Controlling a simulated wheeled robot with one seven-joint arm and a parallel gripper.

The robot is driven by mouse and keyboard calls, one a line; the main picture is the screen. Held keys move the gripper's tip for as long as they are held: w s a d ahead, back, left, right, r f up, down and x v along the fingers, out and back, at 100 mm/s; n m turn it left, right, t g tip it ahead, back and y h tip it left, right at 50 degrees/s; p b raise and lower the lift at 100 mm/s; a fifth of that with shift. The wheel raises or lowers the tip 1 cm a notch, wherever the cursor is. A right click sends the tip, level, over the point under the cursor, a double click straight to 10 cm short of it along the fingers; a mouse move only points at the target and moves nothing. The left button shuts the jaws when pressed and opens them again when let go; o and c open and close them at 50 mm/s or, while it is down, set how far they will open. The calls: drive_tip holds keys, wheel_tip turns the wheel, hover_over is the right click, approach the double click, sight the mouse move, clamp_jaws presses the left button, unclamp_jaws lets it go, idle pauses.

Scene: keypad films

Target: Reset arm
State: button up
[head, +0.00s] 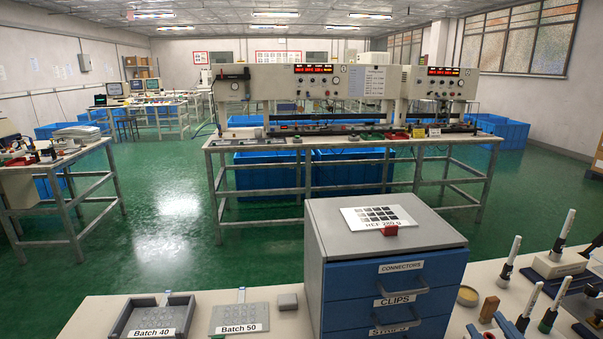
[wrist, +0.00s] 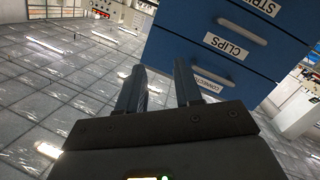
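My gripper (wrist: 158,92) shows in the wrist view with its two dark fingers apart and nothing visible between them. It is not in the head view. Beyond the fingers, the wrist view shows the blue drawer cabinet (wrist: 185,50) upside down; I cannot tell the exact distance. In the head view this cabinet (head: 340,291) stands on the bench. A white card (head: 360,216) with dark film squares, marked "REF 280 g", lies on its grey top, with a small red block (head: 389,231) at its front edge. The Batch 40 tray (head: 115,330) and Batch 50 plate (head: 225,312) lie left of the cabinet.
A small grey block (head: 288,302) sits beside the Batch 50 plate. Right of the cabinet are a round yellowish tin (head: 468,296), a brown block (head: 489,309) and several upright markers (head: 510,259). The bench front left of the trays is clear. A test bench (head: 330,140) stands behind.

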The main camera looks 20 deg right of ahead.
drive_tip(key=s+a+f+y, duration=0.1)
drive_tip(key=s+a, duration=0.1)
drive_tip(key=s+a+f+y, duration=0.1)
drive_tip(key=s+a+f, duration=0.1)
drive_tip(key=s, duration=0.1)
drive_tip(key=s+a+f+n+y, duration=0.1)
drive_tip(key=s+a, duration=0.1)
drive_tip(key=s, duration=0.1)
drive_tip(key=shift+s+a+f+y, duration=0.15)
drive_tip(key=shift+a+f+y, duration=0.1)
drive_tip(key=shift+f+y, duration=0.05)
drive_tip(key=s+a+m+y, duration=0.1)
drive_tip(key=s+a, duration=0.4)
drive_tip(key=s, duration=0.3)
drive_tip(key=s+a+r+m+y, duration=0.1)
drive_tip(key=s+a+y, duration=0.1)
drive_tip(key=s+a, duration=0.3)
drive_tip(key=s, duration=0.3)
drive_tip(key=shift+r+m+g, duration=0.15)
drive_tip(key=shift+m+g, duration=0.15)
drive_tip(key=shift+m, duration=0.1)
drive_tip(key=shift+s, duration=0.1)
